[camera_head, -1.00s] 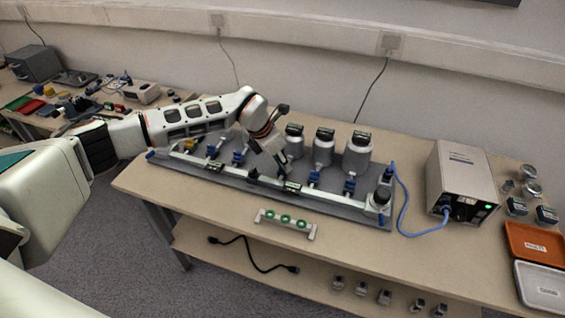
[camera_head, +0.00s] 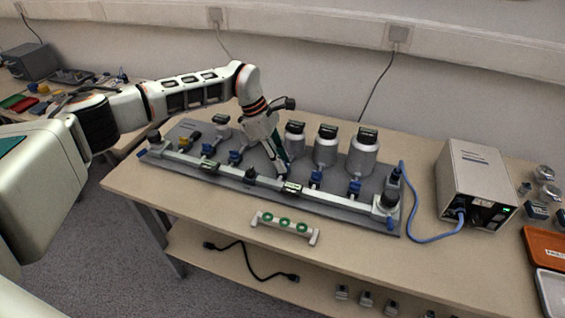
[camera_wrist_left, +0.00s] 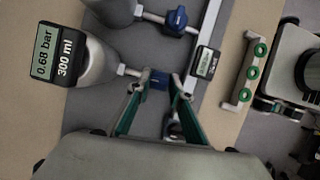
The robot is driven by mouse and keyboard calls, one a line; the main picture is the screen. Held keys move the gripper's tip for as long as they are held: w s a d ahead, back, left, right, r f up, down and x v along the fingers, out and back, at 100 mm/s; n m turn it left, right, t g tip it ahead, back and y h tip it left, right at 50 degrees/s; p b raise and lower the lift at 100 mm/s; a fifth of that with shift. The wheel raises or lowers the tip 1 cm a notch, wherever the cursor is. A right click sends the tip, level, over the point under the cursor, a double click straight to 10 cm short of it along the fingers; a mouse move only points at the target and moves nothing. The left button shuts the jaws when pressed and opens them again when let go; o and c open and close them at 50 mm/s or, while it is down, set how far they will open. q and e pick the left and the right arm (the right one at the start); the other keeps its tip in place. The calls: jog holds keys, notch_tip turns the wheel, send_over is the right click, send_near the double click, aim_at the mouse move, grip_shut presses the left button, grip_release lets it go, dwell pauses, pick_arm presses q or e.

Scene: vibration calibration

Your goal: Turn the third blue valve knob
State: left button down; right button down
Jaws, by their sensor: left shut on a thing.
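A row of blue valve knobs stands along the pale rail (camera_head: 335,200) on the grey base plate (camera_head: 170,168). My left gripper (camera_head: 281,172) points down at the knob row, left of a blue knob (camera_head: 316,177) and right of another blue knob (camera_head: 235,157). In the left wrist view my gripper (camera_wrist_left: 155,88) has its two fingers on either side of a blue knob (camera_wrist_left: 158,78), shut on it. That knob joins the vessel with the "0.68 bar, 300 ml" display (camera_wrist_left: 57,54). A neighbouring blue knob (camera_wrist_left: 176,19) is clear of the fingers. My right gripper is not in view.
Grey vessels (camera_head: 325,150) stand behind the knobs. A white holder with green rings (camera_head: 285,224) lies in front of the plate. A grey box (camera_head: 473,184) with a blue cable (camera_head: 420,241) stands at the right, near an orange tray (camera_head: 543,247). The front table strip is mostly clear.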

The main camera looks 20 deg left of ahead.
pick_arm(q)
jog(key=shift+f, duration=0.2)
jog(key=shift+r+m+b, duration=0.15)
jog(key=shift+m+b, duration=0.25)
jog(key=shift+m, duration=0.2)
jog(key=c, duration=1.8)
grip_release()
jog(key=v, duration=1.2)
jog(key=shift+w, duration=0.25)
jog(key=shift+s, duration=0.1)
